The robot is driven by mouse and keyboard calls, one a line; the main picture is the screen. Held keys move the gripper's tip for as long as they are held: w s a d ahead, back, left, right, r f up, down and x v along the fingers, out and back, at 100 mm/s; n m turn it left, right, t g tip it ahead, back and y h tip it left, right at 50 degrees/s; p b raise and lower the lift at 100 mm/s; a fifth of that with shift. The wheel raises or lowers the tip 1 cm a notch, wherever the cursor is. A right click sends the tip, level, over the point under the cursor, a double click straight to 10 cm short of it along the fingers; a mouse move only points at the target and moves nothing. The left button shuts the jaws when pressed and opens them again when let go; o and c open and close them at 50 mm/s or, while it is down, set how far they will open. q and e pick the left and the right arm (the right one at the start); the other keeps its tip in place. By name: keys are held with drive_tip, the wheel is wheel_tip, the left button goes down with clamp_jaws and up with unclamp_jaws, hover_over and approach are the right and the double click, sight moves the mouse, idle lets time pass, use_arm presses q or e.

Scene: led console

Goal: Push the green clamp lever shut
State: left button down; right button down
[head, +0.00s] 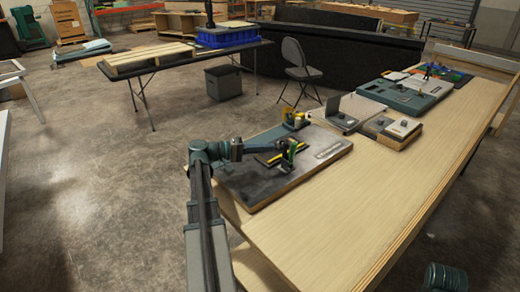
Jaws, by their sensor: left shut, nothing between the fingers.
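The green clamp lever (291,148) stands up from a dark board (245,187) on the near left part of the wooden workbench. It looks roughly upright, with yellow and dark parts around its base. My left gripper (262,146) reaches in from the left over the board. It is shut and empty, pointing right toward the clamp. Its fingertips are small and dark, and I cannot tell whether they touch the lever. My right gripper is not in view.
A yellow device (295,118) stands at the board's back edge. A grey panel (340,116) and a small box with knobs (390,130) sit beyond it. A larger console (405,94) lies farther back. The bench's near right surface (350,215) is clear.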

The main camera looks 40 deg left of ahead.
sight(293, 154)
use_arm(q)
drive_tip(key=shift+x, duration=2.7)
drive_tip(key=shift+d, duration=0.25)
